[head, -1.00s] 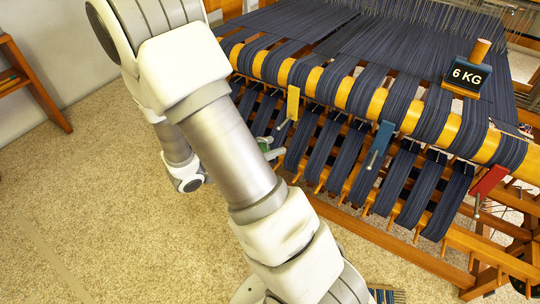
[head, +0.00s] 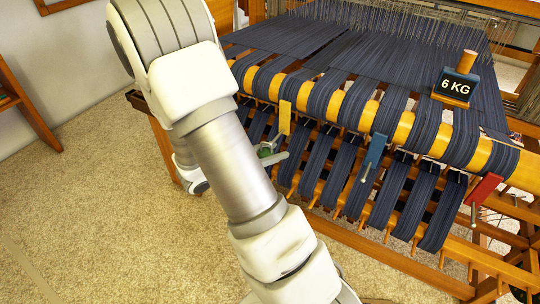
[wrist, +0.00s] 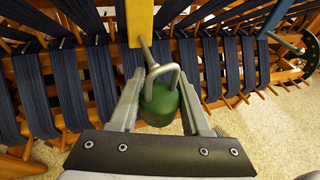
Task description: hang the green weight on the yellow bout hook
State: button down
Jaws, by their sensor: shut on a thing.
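The green weight (wrist: 159,104) is a rounded body with a grey metal loop on top. My gripper (wrist: 160,88) is shut on it, one finger on each side. The yellow bout hook (wrist: 138,20) is a yellow tag with a metal pin pointing down to the weight's loop. The pin's tip overlaps the loop in the wrist view; I cannot tell whether it is through it or only in front. In the head view the yellow hook (head: 284,117) hangs at the beam, with the green weight (head: 264,151) just below left, partly hidden by my gripper (head: 272,157).
A blue hook (head: 374,152) and a red hook (head: 482,188) hang farther right along the yellow beam (head: 402,127). Dark warp bands wrap the beam beside the hooks. The carpet (head: 90,225) in front is clear.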

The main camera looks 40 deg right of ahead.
jog(key=shift+w+d+f+b, duration=0.2)
jog(key=shift+w+d, duration=0.1)
jog(key=shift+d, duration=0.4)
jog(key=shift+w+d+f+b, duration=0.15)
jog(key=shift+w+d+b, duration=0.1)
jog(key=shift+d, duration=0.5)
jog(key=shift+w+d+f+b, duration=0.2)
jog(key=shift+w+d, duration=0.1)
jog(key=shift+d, duration=0.4)
jog(key=shift+c, duration=1.4)
grip_release()
jog(key=p+v, duration=0.4)
jog(key=v, duration=1.3)
jog(key=shift+a, duration=0.2)
